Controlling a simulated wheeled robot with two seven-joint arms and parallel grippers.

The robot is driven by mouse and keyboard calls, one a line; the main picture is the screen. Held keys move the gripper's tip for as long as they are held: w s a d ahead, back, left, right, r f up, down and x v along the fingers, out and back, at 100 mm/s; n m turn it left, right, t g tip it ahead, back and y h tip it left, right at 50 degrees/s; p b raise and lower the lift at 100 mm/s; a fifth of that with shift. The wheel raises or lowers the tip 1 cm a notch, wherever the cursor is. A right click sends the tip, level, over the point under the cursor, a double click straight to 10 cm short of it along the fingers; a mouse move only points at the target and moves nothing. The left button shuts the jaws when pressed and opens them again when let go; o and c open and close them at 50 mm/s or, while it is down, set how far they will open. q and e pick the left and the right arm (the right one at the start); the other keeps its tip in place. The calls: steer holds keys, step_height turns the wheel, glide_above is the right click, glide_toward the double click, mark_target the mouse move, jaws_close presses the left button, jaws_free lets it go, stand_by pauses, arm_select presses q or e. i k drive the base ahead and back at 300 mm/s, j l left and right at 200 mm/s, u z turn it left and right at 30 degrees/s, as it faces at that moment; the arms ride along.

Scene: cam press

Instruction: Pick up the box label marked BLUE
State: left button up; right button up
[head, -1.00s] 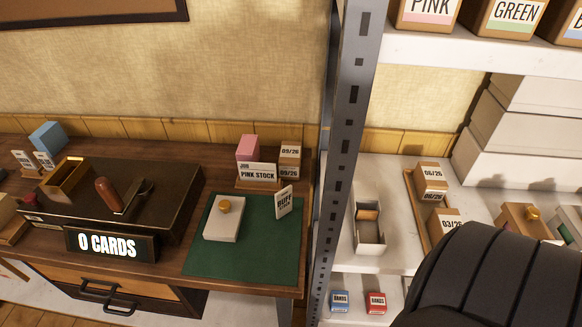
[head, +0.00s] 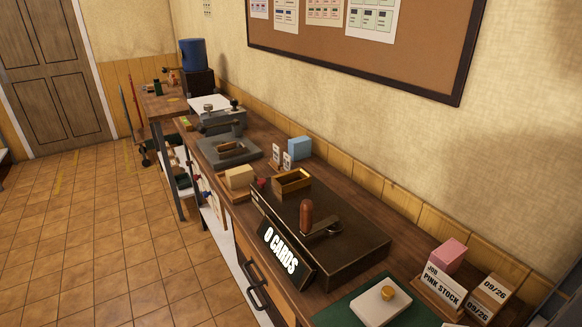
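No label that I can clearly read as BLUE is in view. Two small white upright tags (head: 281,158) stand in front of a light-blue block (head: 300,148) on the long wooden bench; their print is too small to read surely. The tags are close together, beyond the brass-edged tray on the dark press. Neither of my grippers is in the head view.
The dark card press (head: 335,235) carries a 0 CARDS sign (head: 281,250). A PINK STOCK sign (head: 441,287) and a pink block (head: 447,256) stand at right. A grey machine (head: 224,135) sits farther along. The tiled floor (head: 110,240) at left is open.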

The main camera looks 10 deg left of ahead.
mark_target(286, 159)
steer(key=i+j+z, duration=0.15)
steer(key=j, duration=0.3)
steer(key=i+j+z, duration=0.15)
steer(key=i+j, duration=0.2)
steer(key=j, duration=0.15)
steer(key=i+j+z, duration=0.15)
steer(key=j, duration=0.35)
steer(key=i+j+z, duration=0.15)
steer(key=j, duration=0.4)
steer(key=i+j+z, duration=0.15)
steer(key=j, duration=0.4)
steer(key=i+j+z, duration=0.1)
steer(key=j, duration=0.45)
steer(key=i+j+z, duration=0.15)
steer(key=j, duration=0.45)
steer(key=i+j+z, duration=0.15)
steer(key=j, duration=0.45)
steer(key=k, duration=0.05)
